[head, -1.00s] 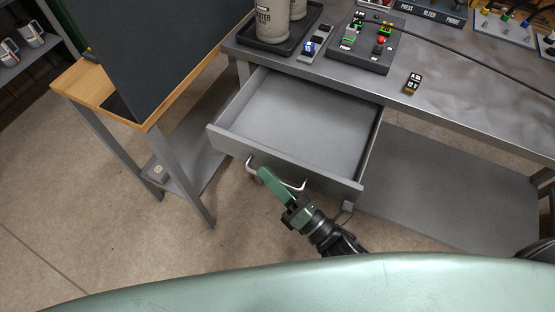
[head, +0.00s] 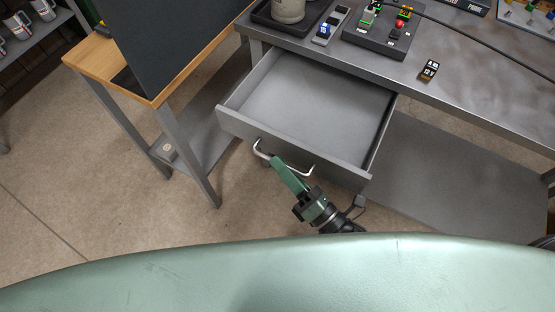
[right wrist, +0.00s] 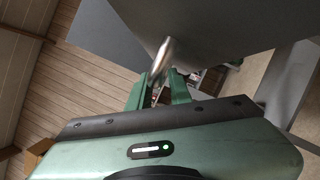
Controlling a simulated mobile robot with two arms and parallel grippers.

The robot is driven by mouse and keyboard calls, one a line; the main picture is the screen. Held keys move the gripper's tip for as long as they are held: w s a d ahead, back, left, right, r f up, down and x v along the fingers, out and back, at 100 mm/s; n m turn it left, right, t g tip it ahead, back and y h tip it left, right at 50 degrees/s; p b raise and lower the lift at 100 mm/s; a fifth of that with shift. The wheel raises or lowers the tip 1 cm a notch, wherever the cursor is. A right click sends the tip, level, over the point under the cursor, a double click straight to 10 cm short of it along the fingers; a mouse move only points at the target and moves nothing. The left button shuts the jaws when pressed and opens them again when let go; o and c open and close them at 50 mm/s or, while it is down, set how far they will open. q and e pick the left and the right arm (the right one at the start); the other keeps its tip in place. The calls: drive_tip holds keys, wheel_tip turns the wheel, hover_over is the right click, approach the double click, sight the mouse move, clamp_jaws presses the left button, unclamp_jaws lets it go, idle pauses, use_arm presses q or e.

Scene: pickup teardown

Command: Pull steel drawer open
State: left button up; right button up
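The steel drawer (head: 318,95) under the grey workbench stands well out, and its empty inside shows. Its front panel (head: 290,145) carries a bright bar handle (head: 262,152). My right gripper (head: 275,160) is at the left part of this handle, reaching up from below. In the right wrist view the two green fingers (right wrist: 160,85) are apart, with the shiny handle bar (right wrist: 162,52) at and between their tips. A narrow gap shows between the fingers, and a firm grip on the bar is not visible. My left gripper is not in view.
The workbench (head: 470,60) holds a dark control box (head: 385,38), a black tray with a canister (head: 288,10) and a small black block (head: 429,70). A wooden-topped stand (head: 90,62) with a dark panel (head: 185,40) is left of the drawer. Floor is clear in front.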

drive_tip(key=b+v, duration=0.1)
drive_tip(key=v, duration=0.5)
idle(0.5)
